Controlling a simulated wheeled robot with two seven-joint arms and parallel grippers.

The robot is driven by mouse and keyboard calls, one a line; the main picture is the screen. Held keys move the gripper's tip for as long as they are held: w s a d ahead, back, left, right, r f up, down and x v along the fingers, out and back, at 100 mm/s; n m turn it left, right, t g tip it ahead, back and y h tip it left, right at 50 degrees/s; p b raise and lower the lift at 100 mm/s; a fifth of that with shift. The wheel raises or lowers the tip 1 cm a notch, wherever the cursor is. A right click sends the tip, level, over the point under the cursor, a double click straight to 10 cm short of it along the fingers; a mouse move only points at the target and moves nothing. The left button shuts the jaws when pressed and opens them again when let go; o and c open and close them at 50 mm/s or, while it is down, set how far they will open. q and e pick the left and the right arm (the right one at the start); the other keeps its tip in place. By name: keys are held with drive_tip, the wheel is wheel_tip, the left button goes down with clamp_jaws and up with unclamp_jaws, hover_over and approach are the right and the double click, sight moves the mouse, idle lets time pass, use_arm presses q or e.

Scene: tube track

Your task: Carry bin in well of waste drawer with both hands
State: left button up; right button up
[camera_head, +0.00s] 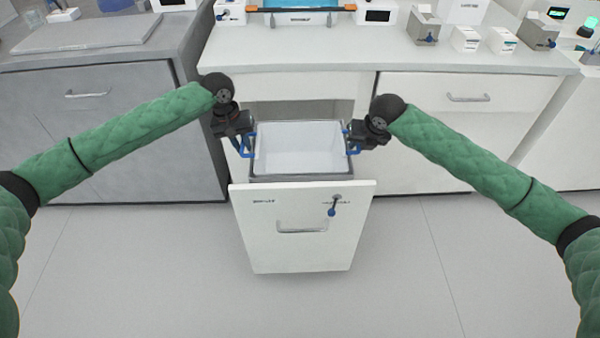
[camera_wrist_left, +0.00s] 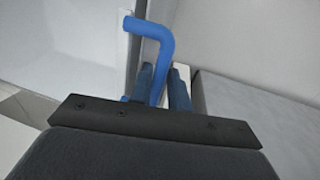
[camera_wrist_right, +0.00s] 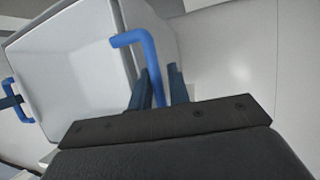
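The bin (camera_head: 300,148) is an open white box with a grey rim and a blue handle on each side. It sits within the pulled-out waste drawer (camera_head: 262,235), its rim close to the top of the drawer front. My left gripper (camera_head: 246,143) is shut on the left blue handle (camera_wrist_left: 150,30). My right gripper (camera_head: 352,139) is shut on the right blue handle (camera_wrist_right: 135,38); in both wrist views the handle passes between the fingers. The bin's inside looks empty. Its underside is hidden, so I cannot tell whether it touches the drawer floor.
A white counter (camera_head: 330,55) with several devices and boxes stands behind the drawer. A grey cabinet (camera_head: 110,130) is at the left, close to my left gripper. White cabinet fronts (camera_head: 440,130) are at the right. The floor (camera_head: 410,270) in front is clear.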

use_arm(q)
drive_tip(key=shift+d+r, duration=0.3)
drive_tip(key=shift+d, duration=0.05)
use_arm(e)
drive_tip(key=shift+s+a+r, duration=0.1)
drive_tip(key=shift+a+r, duration=0.15)
drive_tip(key=shift+a, duration=0.1)
